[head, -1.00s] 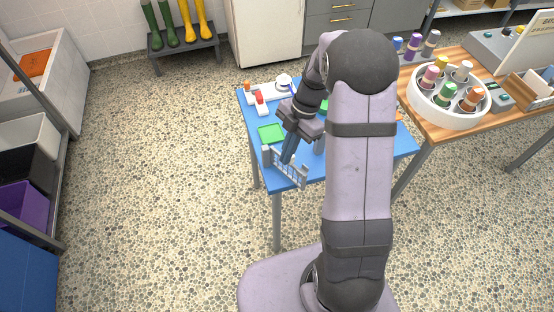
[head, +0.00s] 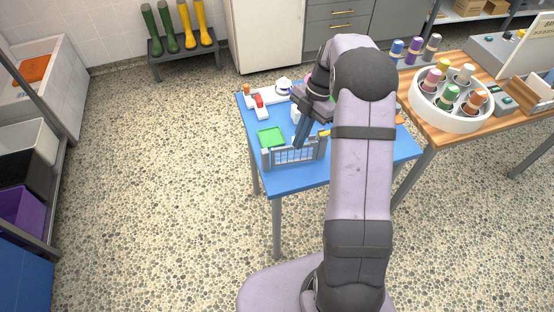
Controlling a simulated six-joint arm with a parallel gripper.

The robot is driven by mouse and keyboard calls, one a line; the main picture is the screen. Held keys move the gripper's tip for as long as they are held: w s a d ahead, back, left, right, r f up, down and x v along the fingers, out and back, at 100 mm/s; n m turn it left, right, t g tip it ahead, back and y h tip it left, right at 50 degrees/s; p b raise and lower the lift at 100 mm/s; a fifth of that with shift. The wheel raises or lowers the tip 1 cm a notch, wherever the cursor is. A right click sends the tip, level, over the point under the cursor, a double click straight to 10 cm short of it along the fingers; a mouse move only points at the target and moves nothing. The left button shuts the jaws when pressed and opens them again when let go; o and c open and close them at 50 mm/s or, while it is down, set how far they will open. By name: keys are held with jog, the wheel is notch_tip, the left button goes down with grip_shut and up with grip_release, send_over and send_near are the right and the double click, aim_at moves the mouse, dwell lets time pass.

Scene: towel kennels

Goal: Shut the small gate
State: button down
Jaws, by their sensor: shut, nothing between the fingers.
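The small gate (head: 292,155) is a light grey barred panel standing upright on the blue table (head: 290,178). It runs from a grey post (head: 265,159) at its left across to the right, where its far end shows near my arm. I cannot tell whether that end meets a post or a catch. My gripper (head: 299,144) is shut and empty, its fingers pointing down at the gate's top middle. The fingertips overlap the gate in the picture; whether they touch it is unclear.
A green tray (head: 271,137) lies behind the gate's left part. A red item (head: 259,101) and a white device (head: 284,86) stand farther back. A round white holder (head: 450,115) with several coloured bottles stands on the wooden table at right.

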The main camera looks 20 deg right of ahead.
jog(key=shift+w+d, duration=0.15)
jog(key=shift+w, duration=0.45)
jog(key=shift+w+r, duration=0.1)
jog(key=shift+w, duration=0.05)
jog(key=shift+w+r, duration=0.1)
jog(key=shift+w, duration=0.05)
jog(key=s+b, duration=0.2)
jog(key=s, duration=0.3)
jog(key=w+r, duration=0.3)
jog(key=r, duration=0.6)
jog(key=shift+w+b, duration=0.25)
jog(key=shift+b, duration=0.2)
